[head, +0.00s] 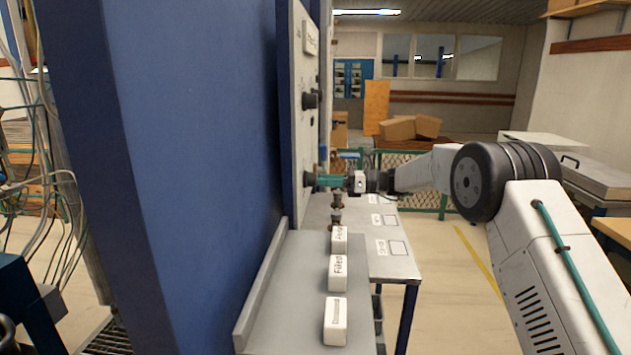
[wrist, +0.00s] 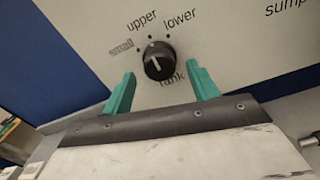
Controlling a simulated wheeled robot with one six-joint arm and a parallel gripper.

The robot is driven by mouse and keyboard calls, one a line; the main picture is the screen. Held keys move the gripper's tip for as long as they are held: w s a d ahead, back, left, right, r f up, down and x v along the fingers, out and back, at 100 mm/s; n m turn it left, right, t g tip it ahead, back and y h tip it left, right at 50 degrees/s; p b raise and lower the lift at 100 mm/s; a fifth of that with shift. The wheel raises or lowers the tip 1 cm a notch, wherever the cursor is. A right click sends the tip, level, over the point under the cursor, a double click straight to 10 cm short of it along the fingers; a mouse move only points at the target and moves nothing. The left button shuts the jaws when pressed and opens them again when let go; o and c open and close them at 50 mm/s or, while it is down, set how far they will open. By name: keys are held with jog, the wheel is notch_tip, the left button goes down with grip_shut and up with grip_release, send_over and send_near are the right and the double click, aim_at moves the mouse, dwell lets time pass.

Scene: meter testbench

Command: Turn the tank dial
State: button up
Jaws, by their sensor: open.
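The tank dial (wrist: 158,61) is a round black knob on a pale panel (wrist: 85,30). The words "small", "upper" and "lower" stand around its top, and "tank" is partly hidden below it. Its white pointer line points up and slightly left, near "upper". My gripper (wrist: 161,88) has two green fingers, open, one on each side of the dial and a little below it in the wrist view. In the head view my gripper (head: 322,180) is close to the panel at a black knob (head: 309,180). Contact with the dial cannot be told.
Another black knob (head: 311,101) sits higher on the panel. Below my gripper, a grey bench (head: 285,300) holds white labelled blocks (head: 336,321) and small metal parts (head: 337,210). A blue cabinet wall (head: 190,150) stands left.

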aim_at(311, 179)
jog(key=shift+a, duration=1.75)
jog(key=shift+c, duration=0.3)
jog(key=c, duration=0.9)
jog(key=shift+n, duration=0.4)
jog(key=n, duration=0.3)
jog(key=shift+n, duration=0.3)
jog(key=shift+w+n, duration=0.1)
jog(key=shift+n, duration=2.1)
